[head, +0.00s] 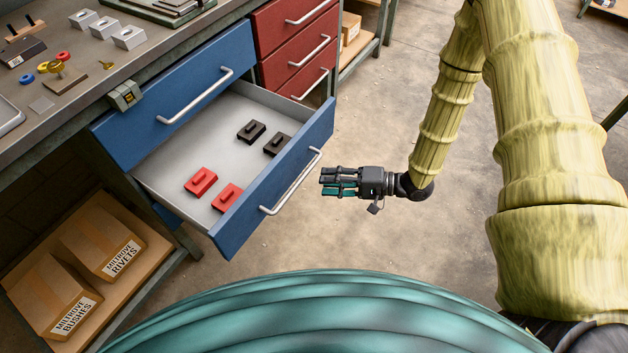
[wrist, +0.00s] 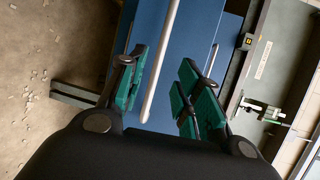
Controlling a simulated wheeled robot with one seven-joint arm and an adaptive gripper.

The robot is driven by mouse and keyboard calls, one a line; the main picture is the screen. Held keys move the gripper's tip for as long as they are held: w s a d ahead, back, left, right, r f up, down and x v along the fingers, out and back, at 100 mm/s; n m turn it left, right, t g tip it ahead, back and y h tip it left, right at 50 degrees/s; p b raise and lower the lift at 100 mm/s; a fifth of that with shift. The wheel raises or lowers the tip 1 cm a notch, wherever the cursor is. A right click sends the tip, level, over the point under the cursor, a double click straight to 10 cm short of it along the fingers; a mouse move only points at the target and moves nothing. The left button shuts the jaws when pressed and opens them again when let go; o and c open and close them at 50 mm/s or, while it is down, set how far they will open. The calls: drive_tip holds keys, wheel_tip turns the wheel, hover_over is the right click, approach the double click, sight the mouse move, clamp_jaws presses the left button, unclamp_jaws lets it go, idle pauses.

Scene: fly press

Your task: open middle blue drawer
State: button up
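The middle blue drawer (head: 268,195) is pulled well out from the bench in the head view. Its grey inside shows, with two red blocks (head: 201,182) and two black blocks (head: 251,131) in it. Its silver bar handle (head: 291,184) is on the front. My gripper (head: 324,182) is just to the right of the handle, apart from it in the head view. In the wrist view my gripper (wrist: 163,95) has its fingers spread, with the handle bar (wrist: 163,65) showing beyond and between them. Nothing is held.
An upper blue drawer (head: 180,95) is shut, with a silver handle. Red drawers (head: 295,45) stand to the right. Cardboard boxes (head: 55,295) sit on the low shelf. The bench top (head: 75,50) carries small parts. The floor (head: 390,110) right of the drawer is clear.

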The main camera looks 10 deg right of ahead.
drive_tip(key=shift+v, duration=1.6)
drive_tip(key=s+f+h, duration=0.5)
drive_tip(key=f+h, duration=0.2)
drive_tip(key=f, duration=0.4)
drive_tip(key=s+d+f+n+g+h, duration=0.2)
drive_tip(key=s+d+f+g+h, duration=0.15)
drive_tip(key=s, duration=0.65)
drive_tip(key=s+d+f+n+g+h, duration=0.2)
drive_tip(key=s+h, duration=0.2)
drive_tip(key=s, duration=0.7)
wheel_tip(320, 180, up, 15)
drive_tip(key=p, duration=1.5)
